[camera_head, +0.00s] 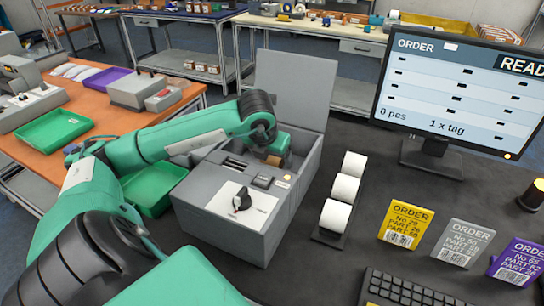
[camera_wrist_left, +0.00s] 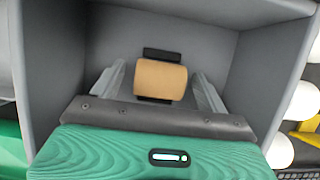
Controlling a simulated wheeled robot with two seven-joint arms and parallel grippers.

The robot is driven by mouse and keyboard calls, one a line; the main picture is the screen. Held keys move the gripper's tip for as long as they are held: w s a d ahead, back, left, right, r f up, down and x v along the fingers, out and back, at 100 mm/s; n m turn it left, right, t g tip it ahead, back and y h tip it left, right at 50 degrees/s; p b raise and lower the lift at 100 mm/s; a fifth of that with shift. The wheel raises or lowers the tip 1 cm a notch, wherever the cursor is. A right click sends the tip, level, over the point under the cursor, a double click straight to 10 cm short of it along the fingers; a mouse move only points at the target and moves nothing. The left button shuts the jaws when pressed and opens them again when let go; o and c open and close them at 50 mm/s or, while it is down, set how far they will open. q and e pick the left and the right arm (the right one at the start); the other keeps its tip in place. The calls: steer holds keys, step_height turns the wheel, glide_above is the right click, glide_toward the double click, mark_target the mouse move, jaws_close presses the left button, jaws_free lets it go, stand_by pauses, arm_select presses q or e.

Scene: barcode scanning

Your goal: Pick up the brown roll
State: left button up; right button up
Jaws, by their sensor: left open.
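The brown roll (camera_wrist_left: 161,80) lies on a dark holder inside the open compartment of the grey printer (camera_head: 228,210). In the head view a small part of the roll (camera_head: 273,160) shows beside my left gripper, whose fingers are hidden there by the arm and the printer. In the left wrist view my left gripper (camera_wrist_left: 160,88) is open, with one finger on each side of the roll and a gap to both. My right gripper is not in view.
The printer's lid (camera_head: 292,88) stands open behind the compartment. White rolls (camera_head: 345,188) stand in a row right of the printer. A green tray (camera_head: 152,188) is at its left. Order cards (camera_head: 406,224), a monitor (camera_head: 455,90) and a keyboard (camera_head: 408,290) are further right.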

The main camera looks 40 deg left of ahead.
arm_select(q)
steer(key=shift+f, duration=0.2)
steer(key=c, duration=1)
steer(key=shift+r, duration=0.1)
steer(key=shift+c, duration=0.2)
